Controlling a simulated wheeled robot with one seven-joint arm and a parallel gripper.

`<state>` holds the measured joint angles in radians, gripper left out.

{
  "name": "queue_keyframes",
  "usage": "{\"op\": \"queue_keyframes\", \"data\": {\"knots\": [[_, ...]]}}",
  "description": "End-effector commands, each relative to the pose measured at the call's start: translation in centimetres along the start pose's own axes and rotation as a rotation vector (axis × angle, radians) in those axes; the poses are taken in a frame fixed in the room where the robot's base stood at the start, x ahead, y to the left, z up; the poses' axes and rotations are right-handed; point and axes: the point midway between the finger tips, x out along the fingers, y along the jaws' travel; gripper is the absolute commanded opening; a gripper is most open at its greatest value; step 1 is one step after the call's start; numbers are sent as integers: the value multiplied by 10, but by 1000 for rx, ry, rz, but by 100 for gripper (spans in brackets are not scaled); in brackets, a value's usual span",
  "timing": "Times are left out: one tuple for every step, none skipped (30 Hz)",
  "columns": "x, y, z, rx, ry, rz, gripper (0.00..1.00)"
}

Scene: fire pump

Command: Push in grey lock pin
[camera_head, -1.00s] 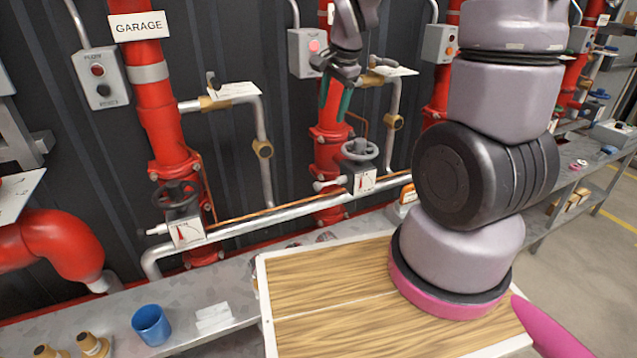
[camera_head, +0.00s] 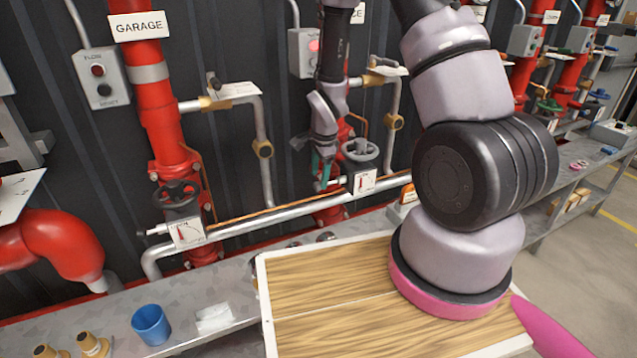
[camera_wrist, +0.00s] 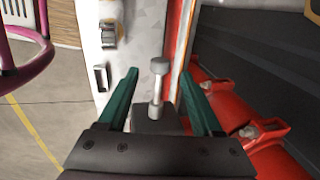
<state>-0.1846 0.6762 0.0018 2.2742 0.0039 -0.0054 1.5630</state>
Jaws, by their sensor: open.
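The grey lock pin (camera_wrist: 157,88), a light rod with a rounded head, shows between my fingers in the wrist view. Its lower end meets a dark block; I cannot tell whether the fingers touch the pin. My gripper (camera_wrist: 159,75) is open, with one green finger on each side of the pin. In the head view my gripper (camera_head: 321,183) points down at the middle red pipe, just left of the white gauge box (camera_head: 364,183) under the grey handwheel (camera_head: 360,149). The pin is mostly hidden there by the fingers.
A horizontal silver pipe (camera_head: 270,217) runs below the gripper. A red pipe with flanges (camera_wrist: 225,105) lies close right of the fingers in the wrist view. The left valve has its own gauge box (camera_head: 187,232). A blue cup (camera_head: 151,325) stands on the grey bench.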

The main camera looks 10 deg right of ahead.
Motion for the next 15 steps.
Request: {"op": "queue_keyframes", "data": {"knots": [[9,1,0,0,0,3,67],[13,1,0,0,0,3,67],[18,0,0,-1,0,2,67],[21,0,0,-1,0,2,67],[24,0,0,0,0,2,67],[27,0,0,1,0,2,67],[29,0,0,1,0,1,67],[31,0,0,0,0,1,67],[32,0,0,0,0,0,67],[33,0,0,0,0,-1,67],[34,0,0,-1,0,-1,67],[34,0,0,-1,0,-1,67],[34,0,0,-1,0,-1,67],[34,0,0,-1,0,-2,67],[34,0,0,-1,0,-1,67]]}}
